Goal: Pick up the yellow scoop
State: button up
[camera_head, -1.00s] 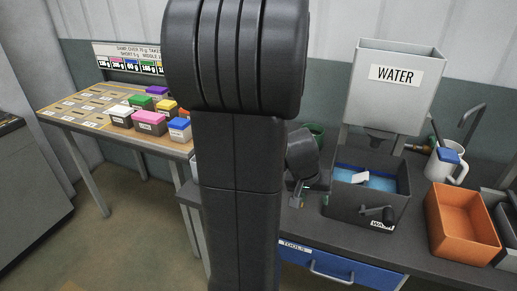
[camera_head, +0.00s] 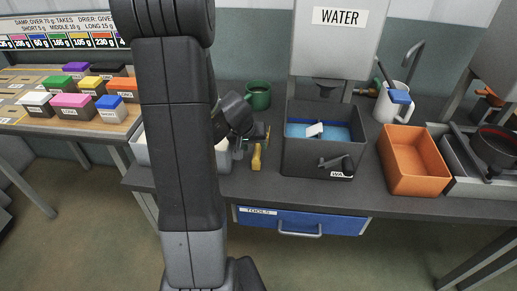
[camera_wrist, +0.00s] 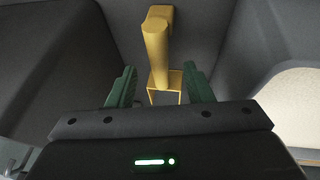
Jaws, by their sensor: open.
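The yellow scoop (camera_head: 256,158) sits on the dark bench, between a bin of pale material and the black water bin, partly hidden by my gripper. In the wrist view, the yellow scoop (camera_wrist: 157,48) has a thick upright-looking bar and a square frame-like part at its near end. My gripper (camera_wrist: 160,90) is open, with one green finger on each side of the scoop's near part. I cannot tell whether the fingers touch it. In the head view my gripper (camera_head: 252,140) is just above the scoop.
The black bin (camera_head: 310,158) with blue inside stands close to the right of the scoop. The pale-filled bin (camera_head: 142,150) is close to the left, partly behind my arm. A green mug (camera_head: 258,95) stands behind. An orange bin (camera_head: 414,165) is farther right.

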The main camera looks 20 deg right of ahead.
aim_at(257, 148)
jog(key=b+x, duration=0.1)
jog(key=x, duration=0.4)
jog(key=shift+w+d, duration=0.1)
jog(key=shift+d, duration=0.05)
grip_shut()
jog(key=shift+r+p, duration=2.25)
jog(key=shift+r, duration=2.8)
